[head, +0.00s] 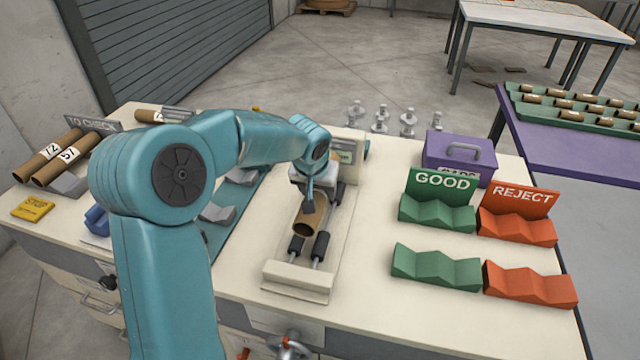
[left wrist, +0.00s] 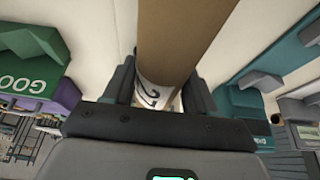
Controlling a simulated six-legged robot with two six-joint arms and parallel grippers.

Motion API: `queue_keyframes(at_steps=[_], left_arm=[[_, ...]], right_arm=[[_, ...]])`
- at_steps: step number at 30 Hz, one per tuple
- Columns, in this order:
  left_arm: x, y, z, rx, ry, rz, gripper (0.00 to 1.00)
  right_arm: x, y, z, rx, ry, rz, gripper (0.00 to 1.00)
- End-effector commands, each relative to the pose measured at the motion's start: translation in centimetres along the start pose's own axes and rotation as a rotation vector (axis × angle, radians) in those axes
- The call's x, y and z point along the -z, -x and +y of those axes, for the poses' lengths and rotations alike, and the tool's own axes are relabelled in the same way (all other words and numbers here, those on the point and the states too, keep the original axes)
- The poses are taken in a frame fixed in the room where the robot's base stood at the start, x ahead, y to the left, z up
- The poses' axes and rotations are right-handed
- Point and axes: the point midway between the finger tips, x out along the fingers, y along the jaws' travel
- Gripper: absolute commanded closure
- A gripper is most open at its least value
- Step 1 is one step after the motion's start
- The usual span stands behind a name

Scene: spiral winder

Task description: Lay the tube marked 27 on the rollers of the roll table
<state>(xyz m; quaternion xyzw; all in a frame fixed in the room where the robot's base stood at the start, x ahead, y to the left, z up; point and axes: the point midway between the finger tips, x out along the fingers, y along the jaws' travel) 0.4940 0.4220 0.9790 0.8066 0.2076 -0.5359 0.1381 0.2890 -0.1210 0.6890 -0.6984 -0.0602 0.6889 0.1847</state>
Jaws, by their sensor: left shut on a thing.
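My left gripper (head: 318,185) is shut on a brown cardboard tube (head: 308,218), over the cream roll table (head: 296,278). The tube also shows in the left wrist view (left wrist: 180,40), between the two dark fingers (left wrist: 158,90). Its white label (left wrist: 152,93) shows a 2; the rest is hidden by the gripper. The tube's open near end points to the front, above the two black-ended rollers (head: 320,247). I cannot tell whether it touches them. My right gripper is not in view.
Tubes marked 72 (head: 48,155) and 57 (head: 66,160) lie at the left by the TO CHECK sign (head: 93,120). Green GOOD cradles (head: 436,268) and red REJECT cradles (head: 530,286) stand right. A purple box (head: 459,155) is behind them. Bare bench separates the roll table from the cradles.

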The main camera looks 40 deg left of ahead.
Motion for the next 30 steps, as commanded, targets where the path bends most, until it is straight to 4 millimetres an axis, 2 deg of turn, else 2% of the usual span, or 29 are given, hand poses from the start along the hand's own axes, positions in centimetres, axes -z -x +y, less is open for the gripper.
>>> queue_keyframes(at_steps=[1, 3, 9, 21, 22, 24, 30], left_arm=[[-0.5, -1.2, 0.0, 0.000, -0.001, -0.001, 0.75], [-0.9, -2.2, 0.1, 0.000, -0.001, -0.002, 0.75], [-1.5, -4.2, 0.2, 0.000, -0.001, 0.000, 0.75], [-1.5, -4.6, 0.3, 0.000, -0.001, -0.001, 0.75], [-1.5, -4.6, 0.3, 0.000, -0.001, -0.001, 0.34], [-1.6, -4.6, 0.3, 0.000, -0.001, -0.001, 0.14], [-1.6, -4.6, 0.3, 0.000, -0.001, -0.001, 0.14]], right_arm=[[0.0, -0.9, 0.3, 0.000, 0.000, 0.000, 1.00], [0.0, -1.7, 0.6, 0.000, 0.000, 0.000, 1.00], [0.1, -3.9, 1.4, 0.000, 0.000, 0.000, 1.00], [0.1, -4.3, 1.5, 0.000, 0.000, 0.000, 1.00], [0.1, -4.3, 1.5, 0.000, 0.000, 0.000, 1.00], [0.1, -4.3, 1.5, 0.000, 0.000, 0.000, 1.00], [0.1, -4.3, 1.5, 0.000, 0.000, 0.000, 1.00]])
